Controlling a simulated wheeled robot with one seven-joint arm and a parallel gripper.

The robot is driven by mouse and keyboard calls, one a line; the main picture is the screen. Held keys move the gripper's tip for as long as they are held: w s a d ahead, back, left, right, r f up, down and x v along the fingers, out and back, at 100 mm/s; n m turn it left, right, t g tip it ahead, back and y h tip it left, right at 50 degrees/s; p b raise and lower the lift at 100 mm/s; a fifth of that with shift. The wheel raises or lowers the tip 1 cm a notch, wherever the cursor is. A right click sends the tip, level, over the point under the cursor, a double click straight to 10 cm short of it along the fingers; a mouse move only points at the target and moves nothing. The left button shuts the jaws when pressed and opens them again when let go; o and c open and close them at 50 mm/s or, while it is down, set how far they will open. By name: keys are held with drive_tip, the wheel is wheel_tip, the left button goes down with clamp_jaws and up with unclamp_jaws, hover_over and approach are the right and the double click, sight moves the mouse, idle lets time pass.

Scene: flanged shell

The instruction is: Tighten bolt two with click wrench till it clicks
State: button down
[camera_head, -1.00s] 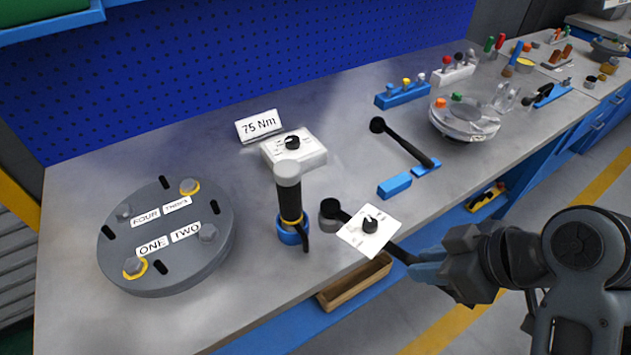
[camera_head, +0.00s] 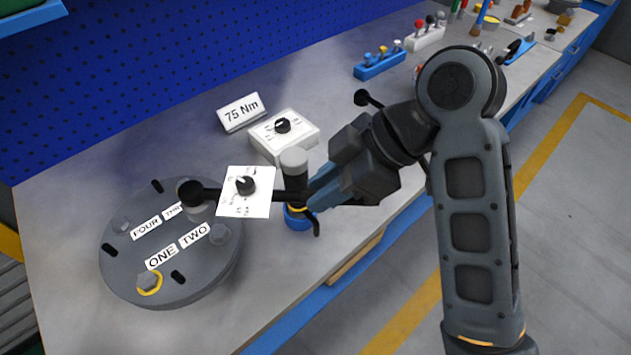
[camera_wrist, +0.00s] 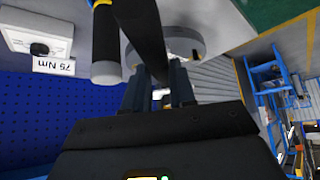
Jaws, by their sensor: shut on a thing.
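My gripper (camera_head: 318,190) is shut on the black handle of the click wrench (camera_head: 208,193), which carries a white dial card (camera_head: 232,204). The wrench points left, and its socket end is over the back right of the round grey flanged shell (camera_head: 205,280). Bolt two (camera_head: 220,233) is a grey hex head beside the label TWO, in front of and to the right of the socket end; the socket is not on it. The socket end hides bolt three. In the wrist view the black wrench bar (camera_wrist: 143,30) runs up from my jaws.
An upright black-handled tool with a grey cap (camera_head: 293,160) stands in a blue holder (camera_head: 297,219), close to the wrench bar. Behind are a white dial box (camera_head: 296,140) and a 75 Nm sign (camera_head: 241,112). Bolt one (camera_head: 149,280) has a yellow ring.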

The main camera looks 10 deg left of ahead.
drive_tip(key=shift+d, duration=0.1)
drive_tip(key=shift+w+d, duration=0.1)
drive_tip(key=shift+d, duration=0.05)
drive_tip(key=shift+f, duration=0.3)
wheel_tip(320, 180, down, 5)
drive_tip(key=b, duration=0.3)
drive_tip(key=shift+r, duration=0.2)
drive_tip(key=shift+p, duration=0.4)
idle(1.1)
drive_tip(key=shift+f+b, duration=0.9)
drive_tip(key=shift+f, duration=0.5)
idle(0.5)
